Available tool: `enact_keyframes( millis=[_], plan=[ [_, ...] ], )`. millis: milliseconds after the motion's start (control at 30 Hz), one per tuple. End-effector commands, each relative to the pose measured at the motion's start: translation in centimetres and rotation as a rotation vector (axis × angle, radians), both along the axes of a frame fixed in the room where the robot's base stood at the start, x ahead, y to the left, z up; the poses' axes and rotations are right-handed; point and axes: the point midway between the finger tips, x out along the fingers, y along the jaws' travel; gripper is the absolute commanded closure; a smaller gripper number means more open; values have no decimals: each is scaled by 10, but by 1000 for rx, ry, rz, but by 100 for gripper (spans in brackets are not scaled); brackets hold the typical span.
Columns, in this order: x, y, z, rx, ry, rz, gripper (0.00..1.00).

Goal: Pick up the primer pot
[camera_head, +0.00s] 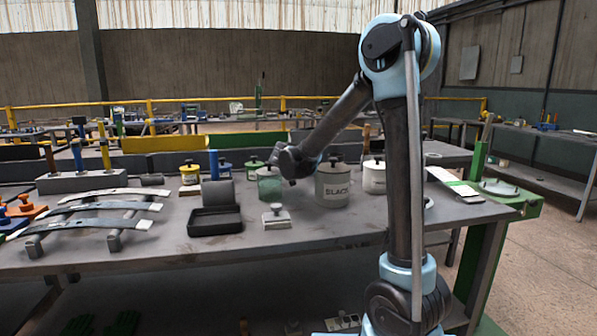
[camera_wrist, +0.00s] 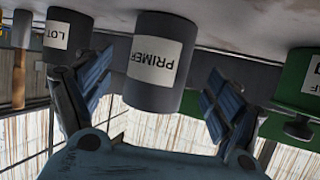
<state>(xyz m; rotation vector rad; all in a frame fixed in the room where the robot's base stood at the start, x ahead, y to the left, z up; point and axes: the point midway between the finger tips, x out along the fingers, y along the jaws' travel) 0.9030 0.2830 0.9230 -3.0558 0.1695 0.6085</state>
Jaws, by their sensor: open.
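The primer pot (camera_wrist: 155,65) is a dark grey cylinder with a white label reading PRIMER. It appears upside down in the wrist view, in the middle and a little above centre. My gripper (camera_wrist: 157,88) is open, with one blue-padded finger on each side of the pot's picture. I see no finger touching it, and the remaining distance cannot be told. In the head view my gripper (camera_head: 287,162) is over the back part of the workbench. I cannot make out the primer pot there; my arm may hide it.
In the wrist view, a dark pot labelled LOT (camera_wrist: 66,32) is at left and a green pot (camera_wrist: 299,80) at right. A black tray (camera_head: 215,221) lies at front left.

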Motion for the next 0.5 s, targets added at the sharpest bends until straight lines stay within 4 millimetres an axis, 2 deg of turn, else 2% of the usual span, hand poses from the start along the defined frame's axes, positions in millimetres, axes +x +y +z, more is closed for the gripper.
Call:
enact_keyframes(
  millis=[167, 500],
  plan=[
    [10, -1, -4, 1, 0, -1, 15],
    [44, -5, -18, 0, 0, -1, 15]
  ],
)
